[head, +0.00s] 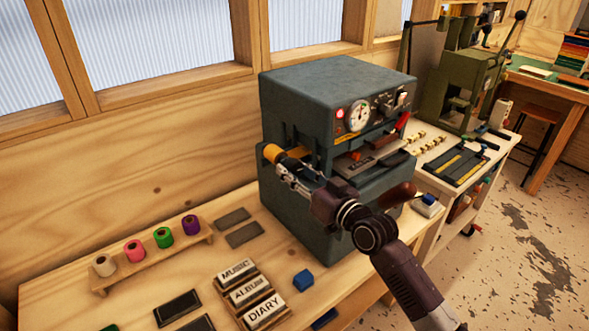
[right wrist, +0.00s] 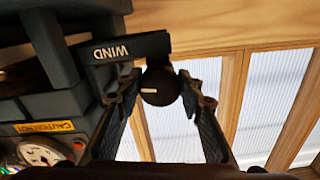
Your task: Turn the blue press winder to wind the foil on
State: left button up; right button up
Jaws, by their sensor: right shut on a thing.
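The blue-grey press (head: 335,100) stands on the wooden bench with a gauge and switches on its front. A gold-orange foil roll (head: 271,152) shows at its left side. My right gripper (head: 285,172) reaches to that side, just below the roll. In the right wrist view, a dark round winder knob (right wrist: 160,87) with a short white mark sits between my fingers, beside an arm marked WIND (right wrist: 117,48). The right gripper is shut on this knob. In the head view the knob is hidden by the gripper. My left gripper is not in view.
A wooden rack (head: 150,262) of coloured foil rolls stands at the left. Dark plates, lettered blocks (head: 250,290) and a blue block (head: 303,280) lie in front of the press. A green press (head: 465,85) stands on another bench at the right.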

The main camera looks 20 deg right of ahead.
jog(key=shift+m+p, duration=0.75)
jog(key=shift+m, duration=1.35)
jog(key=o, duration=1.2)
jog(key=shift+s, duration=0.15)
jog(key=v, duration=1.1)
jog(key=shift+s+d, duration=0.1)
jog(key=shift+s, duration=0.3)
